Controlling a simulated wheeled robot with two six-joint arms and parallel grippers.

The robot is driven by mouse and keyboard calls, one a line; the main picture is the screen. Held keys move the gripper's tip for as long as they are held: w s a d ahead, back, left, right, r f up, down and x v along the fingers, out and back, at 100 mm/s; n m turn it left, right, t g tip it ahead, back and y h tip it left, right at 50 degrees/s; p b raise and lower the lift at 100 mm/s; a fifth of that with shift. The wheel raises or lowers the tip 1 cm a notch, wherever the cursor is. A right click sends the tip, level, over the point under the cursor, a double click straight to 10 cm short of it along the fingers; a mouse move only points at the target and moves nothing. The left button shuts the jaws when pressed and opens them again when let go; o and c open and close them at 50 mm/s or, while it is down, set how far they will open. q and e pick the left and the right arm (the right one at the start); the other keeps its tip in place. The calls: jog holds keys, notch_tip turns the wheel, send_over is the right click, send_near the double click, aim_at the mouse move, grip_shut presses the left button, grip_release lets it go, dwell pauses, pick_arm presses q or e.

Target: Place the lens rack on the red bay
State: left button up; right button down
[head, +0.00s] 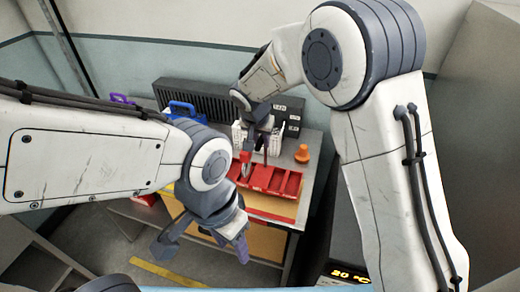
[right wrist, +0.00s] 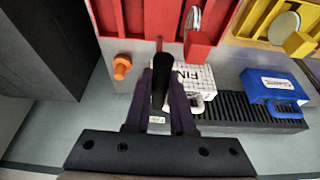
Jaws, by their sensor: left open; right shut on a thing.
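My right gripper (head: 264,143) is shut on a dark upright handle, which I take to be the lens rack (right wrist: 160,85). In the right wrist view this handle stands between the fingers of the gripper (right wrist: 160,105). The rack's lower part is mostly hidden. The red bay (head: 283,183) is a divided red tray near the front of the bench; it also shows at the top of the right wrist view (right wrist: 110,18). The gripper is behind the bay in the head view. My left gripper (head: 205,243) is open and empty, in front of the bench.
A white lettered box (right wrist: 187,82) stands close beside the right gripper. A blue module (head: 184,110) stands at the back left, and an orange knob-like piece (head: 302,153) at the right. A black ribbed unit (head: 205,97) lines the back. Red and yellow clips carry round discs.

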jog(key=shift+s+a+f, duration=0.1)
jog(key=shift+a+f, duration=0.05)
jog(key=shift+a, duration=0.1)
notch_tip(320, 180, down, 4)
jog(key=shift+p, duration=0.55)
jog(key=shift+f, duration=0.1)
jog(key=c, duration=0.8)
grip_release()
jog(key=shift+o, duration=0.2)
